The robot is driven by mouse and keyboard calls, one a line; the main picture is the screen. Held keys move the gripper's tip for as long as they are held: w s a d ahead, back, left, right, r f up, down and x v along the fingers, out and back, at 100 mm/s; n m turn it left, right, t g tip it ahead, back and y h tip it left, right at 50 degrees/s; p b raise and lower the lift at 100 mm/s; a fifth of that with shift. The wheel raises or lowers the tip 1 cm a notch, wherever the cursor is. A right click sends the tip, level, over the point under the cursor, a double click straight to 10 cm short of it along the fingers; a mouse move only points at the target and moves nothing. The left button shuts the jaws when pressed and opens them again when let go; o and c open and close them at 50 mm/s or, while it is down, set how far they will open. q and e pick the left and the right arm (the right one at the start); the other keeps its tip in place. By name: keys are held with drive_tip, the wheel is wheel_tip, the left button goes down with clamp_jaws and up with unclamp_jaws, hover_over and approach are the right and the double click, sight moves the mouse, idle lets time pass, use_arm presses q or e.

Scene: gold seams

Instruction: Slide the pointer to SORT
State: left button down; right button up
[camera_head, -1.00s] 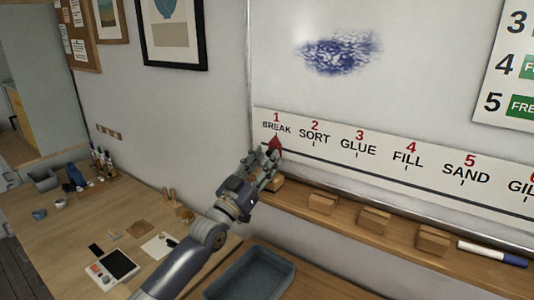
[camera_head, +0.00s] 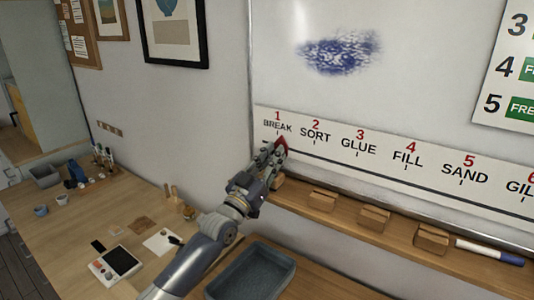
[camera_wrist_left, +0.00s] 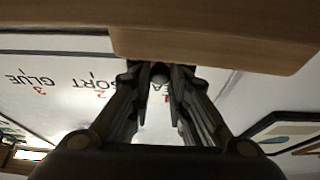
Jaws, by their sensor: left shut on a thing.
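The white step strip (camera_head: 390,172) on the board carries the words BREAK, SORT, GLUE, FILL, SAND and more, with a dark rail line below them. The red pointer (camera_head: 282,144) stands between BREAK and SORT, nearer BREAK. The SORT label (camera_head: 315,135) is just to its right. My left gripper (camera_head: 272,152) is at the pointer and shut on its lower part, which the fingers mostly hide. In the left wrist view my left gripper (camera_wrist_left: 160,75) has its fingers closed in around the pointer, upside-down lettering behind. My right gripper is not in view.
A wooden ledge (camera_head: 345,229) below the strip bears several wooden blocks and a marker (camera_head: 490,253). A blue-grey tray (camera_head: 250,272) lies on the table below. The left table (camera_head: 75,232) holds small tools, cups and a scale. The strip right of the pointer is clear.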

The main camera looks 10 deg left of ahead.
use_arm(q)
drive_tip(key=s+d+p, duration=0.1)
drive_tip(key=d, duration=0.2)
drive_tip(key=s+d, duration=0.1)
drive_tip(key=d, duration=0.2)
drive_tip(key=s+d+p, duration=0.1)
drive_tip(key=d, duration=0.1)
drive_tip(key=shift+s+d+p, duration=0.3)
drive_tip(key=shift+d, duration=0.1)
drive_tip(key=c, duration=1.5)
unclamp_jaws()
drive_tip(key=shift+a+f, duration=0.1)
drive_tip(key=v, duration=1.1)
drive_tip(key=shift+s+a, duration=0.15)
drive_tip(key=shift+s, duration=0.25)
drive_tip(key=shift+f, duration=0.1)
